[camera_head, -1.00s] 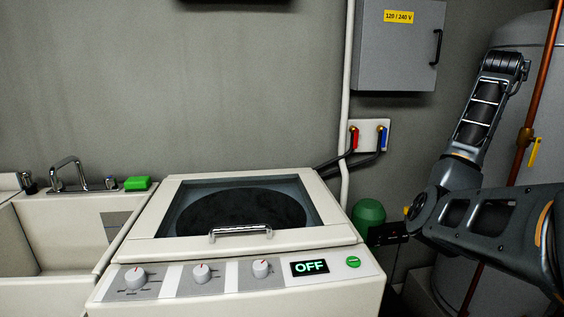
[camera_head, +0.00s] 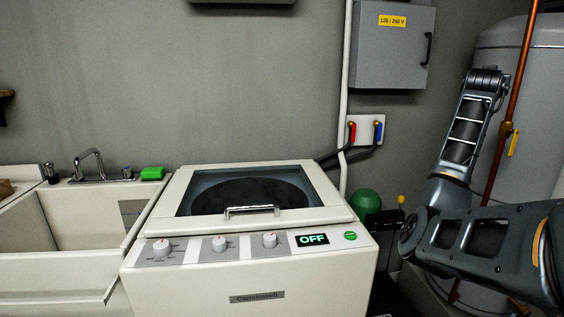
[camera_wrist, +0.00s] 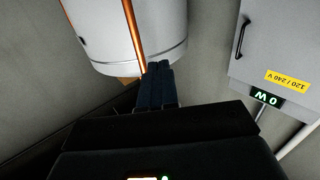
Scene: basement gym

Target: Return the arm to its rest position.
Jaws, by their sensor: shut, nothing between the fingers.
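My arm (camera_head: 470,145) is folded at the right of the head view. One link runs in from the right edge, and another rises from the joint at its left end to a bent upper end in front of the grey tank. My gripper (camera_wrist: 158,72) shows in the wrist view as dark fingers close together, with nothing between them. They point toward the pale tank and orange pipe, apparently apart from both. I cannot make out the fingers in the head view.
A white top-loading washer (camera_head: 150,252) with its lid down and a display reading OFF stands at the centre. A sink (camera_head: 85,222) is at left. A grey electrical box (camera_head: 385,60), copper pipe (camera_head: 516,95) and grey tank (camera_head: 543,110) are near the arm. A green canister (camera_head: 365,201) stands behind it.

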